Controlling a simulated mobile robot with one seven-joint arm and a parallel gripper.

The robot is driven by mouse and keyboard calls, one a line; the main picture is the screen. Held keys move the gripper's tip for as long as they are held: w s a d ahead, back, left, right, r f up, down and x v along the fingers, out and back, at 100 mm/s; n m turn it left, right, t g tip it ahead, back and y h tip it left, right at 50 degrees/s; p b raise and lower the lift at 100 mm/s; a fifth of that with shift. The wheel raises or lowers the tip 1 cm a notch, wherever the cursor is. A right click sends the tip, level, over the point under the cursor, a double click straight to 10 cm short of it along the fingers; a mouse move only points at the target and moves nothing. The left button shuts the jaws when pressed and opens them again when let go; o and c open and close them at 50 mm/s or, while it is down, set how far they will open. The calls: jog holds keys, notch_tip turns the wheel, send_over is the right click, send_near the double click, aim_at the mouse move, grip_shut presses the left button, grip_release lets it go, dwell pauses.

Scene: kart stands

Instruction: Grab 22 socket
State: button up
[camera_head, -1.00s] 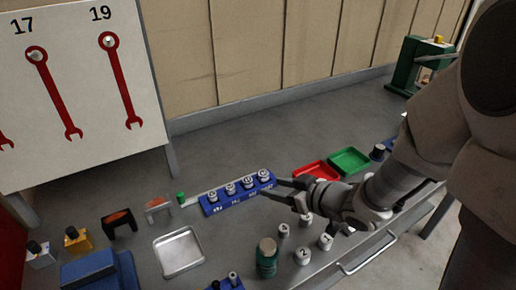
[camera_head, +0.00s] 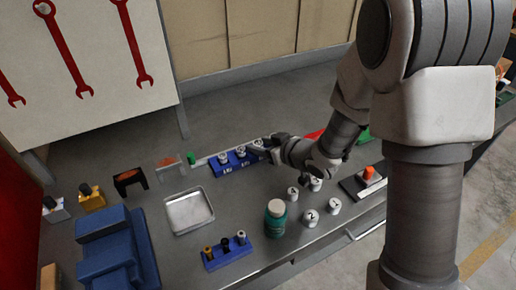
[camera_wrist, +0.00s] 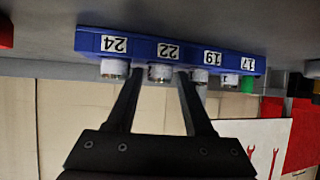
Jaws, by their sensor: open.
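The blue socket rack (camera_head: 228,168) stands on the bench and holds metal sockets in a row. In the wrist view the rack (camera_wrist: 190,54) appears upside down with labels 24, 22, 19 and 17. The 22 socket (camera_wrist: 160,74) sits in the rack above its label. My gripper (camera_wrist: 160,76) is open, with one finger on each side of the 22 socket; whether they touch it is unclear. The 24 socket (camera_wrist: 114,68) is close beside one finger, and the 19 socket (camera_wrist: 198,78) is close to the other. In the head view my gripper (camera_head: 268,143) partly hides the rack's right end.
A green bottle (camera_head: 275,222) and several numbered white cylinders (camera_head: 310,217) stand in front of the rack. A metal tray (camera_head: 189,211) lies to the left. A small blue holder (camera_head: 228,254) is at the front. The bench behind the rack is clear.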

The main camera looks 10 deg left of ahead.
grip_shut()
jog(key=shift+r, duration=0.15)
dwell(0.4)
